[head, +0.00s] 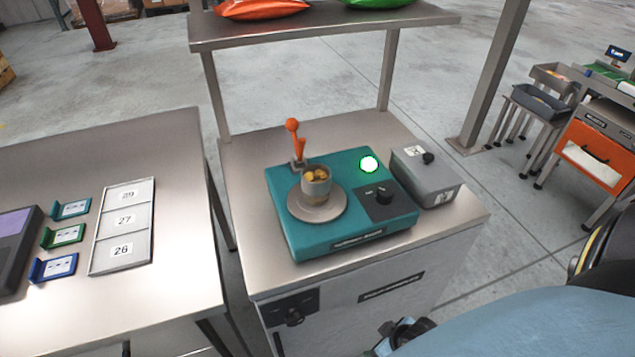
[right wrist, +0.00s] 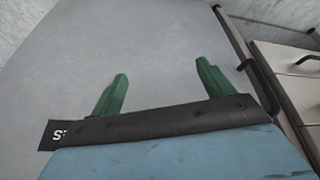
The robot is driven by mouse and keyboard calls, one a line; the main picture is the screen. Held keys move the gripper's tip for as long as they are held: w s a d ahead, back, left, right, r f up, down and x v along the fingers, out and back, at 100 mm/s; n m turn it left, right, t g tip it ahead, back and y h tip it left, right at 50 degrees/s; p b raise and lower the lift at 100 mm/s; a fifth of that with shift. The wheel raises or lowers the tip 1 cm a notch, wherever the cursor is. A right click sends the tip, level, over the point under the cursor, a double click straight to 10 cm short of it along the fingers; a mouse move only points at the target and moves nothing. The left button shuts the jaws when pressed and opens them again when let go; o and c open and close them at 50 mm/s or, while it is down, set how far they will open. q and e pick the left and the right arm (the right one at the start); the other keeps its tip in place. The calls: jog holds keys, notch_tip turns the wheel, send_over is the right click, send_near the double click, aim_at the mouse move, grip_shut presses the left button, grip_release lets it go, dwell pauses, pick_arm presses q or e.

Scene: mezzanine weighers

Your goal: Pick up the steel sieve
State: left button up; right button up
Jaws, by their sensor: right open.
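A small round grey steel cup, which looks like the sieve (head: 316,184), stands upright on the round plate of a teal machine (head: 345,232). Yellowish-brown pieces show inside it. An orange-knobbed lever (head: 296,140) rises just behind it. The sieve is not in that view. In the head view, a blue part of my body fills the lower right, well away from the sieve. My left gripper is not in view.
A grey box (head: 426,178) stands right of the machine, by a lit green lamp (head: 369,164). A shelf (head: 330,22) with orange and green bags overhangs the bench's back. The left table (head: 180,256) holds a numbered tray (head: 103,258) and several coloured card holders.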

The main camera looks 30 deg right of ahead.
aim_at(317, 181)
jog(key=w+a+r+n+t+y+p, duration=0.1)
jog(key=w+a+r+p, duration=0.15)
jog(key=r, duration=1.15)
jog(key=w+a+r+n+t+y+p, duration=0.15)
jog(key=w+r, duration=0.25)
jog(key=r, duration=1.1)
jog(key=w+d+r+t+y, duration=0.3)
jog(key=w+d+r+t, duration=0.3)
jog(key=w+r, duration=0.4)
jog(key=shift+n+g, duration=0.25)
jog(key=shift+n, duration=0.2)
jog(key=x, duration=0.4)
jog(key=a+r+b+x, duration=0.1)
jog(key=shift+w+a+f, duration=0.1)
jog(key=shift+w+f, duration=0.1)
jog(key=shift+w, duration=0.15)
jog(key=shift+x, duration=2.65)
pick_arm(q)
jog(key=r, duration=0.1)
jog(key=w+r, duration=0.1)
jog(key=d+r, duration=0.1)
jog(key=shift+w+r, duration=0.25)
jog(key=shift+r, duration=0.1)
pick_arm(e)
jog(key=c, duration=1.2)
jog(key=shift+r, duration=0.15)
jog(key=shift+c, duration=0.8)
